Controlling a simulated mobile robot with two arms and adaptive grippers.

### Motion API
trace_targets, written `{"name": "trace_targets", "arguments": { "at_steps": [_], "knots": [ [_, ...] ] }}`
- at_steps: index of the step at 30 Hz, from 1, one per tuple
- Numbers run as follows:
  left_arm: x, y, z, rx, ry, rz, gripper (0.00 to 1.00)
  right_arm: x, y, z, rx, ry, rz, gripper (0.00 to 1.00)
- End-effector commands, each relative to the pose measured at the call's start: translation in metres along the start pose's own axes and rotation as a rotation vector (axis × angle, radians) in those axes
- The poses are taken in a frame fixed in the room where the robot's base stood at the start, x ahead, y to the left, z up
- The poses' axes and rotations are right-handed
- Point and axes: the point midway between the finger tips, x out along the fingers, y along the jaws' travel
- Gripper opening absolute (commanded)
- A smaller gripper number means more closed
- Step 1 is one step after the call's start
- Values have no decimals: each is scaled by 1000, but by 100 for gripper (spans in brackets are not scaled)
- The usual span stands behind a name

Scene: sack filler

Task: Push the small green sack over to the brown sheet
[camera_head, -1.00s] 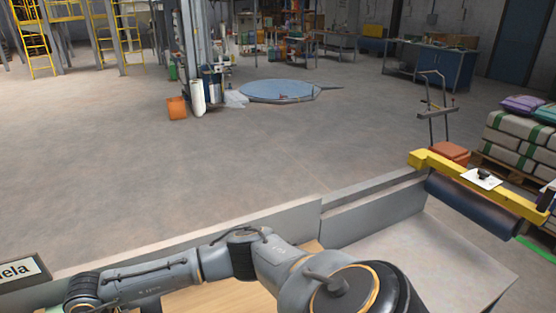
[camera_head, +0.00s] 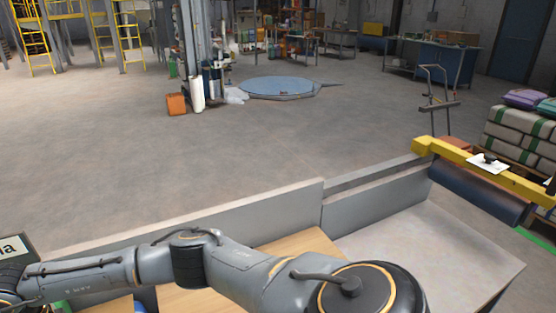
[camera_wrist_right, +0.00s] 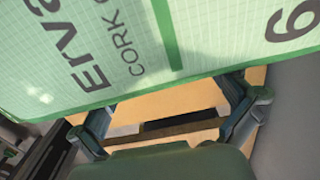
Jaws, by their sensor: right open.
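A pale green and white sack (camera_wrist_right: 160,55) with a green stripe and printed letters fills the top of the right wrist view. I cannot tell its full size. My right gripper (camera_wrist_right: 172,118) is open, with its fingers spread to the left and right below the sack; contact with the sack cannot be told. A dark green rounded shape (camera_wrist_right: 170,163) lies at the bottom of that view; I cannot tell what it is. A tan surface (camera_wrist_right: 180,98) shows between the fingers. No brown sheet can be identified for sure. My left gripper is out of view.
In the head view a tan board (camera_head: 305,243) lies partly behind my arm, beside a bare grey surface (camera_head: 440,245). A low grey wall (camera_head: 230,215) runs behind them. A yellow bar with a dark roller (camera_head: 480,195) stands at the right. Open floor lies beyond.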

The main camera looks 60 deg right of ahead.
Motion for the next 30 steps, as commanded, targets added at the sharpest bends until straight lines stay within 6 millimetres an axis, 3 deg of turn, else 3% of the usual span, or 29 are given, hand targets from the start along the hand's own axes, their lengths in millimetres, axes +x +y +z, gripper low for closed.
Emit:
{"name": "trace_targets", "arguments": {
  "at_steps": [10,21,30],
  "knots": [
    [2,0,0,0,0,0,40,0,0,3,-1,-1,0,100],
    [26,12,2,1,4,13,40,1,0,31,-1,-2,0,100],
    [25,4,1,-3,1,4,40,0,0,32,-1,-1,1,100]
  ]
}}
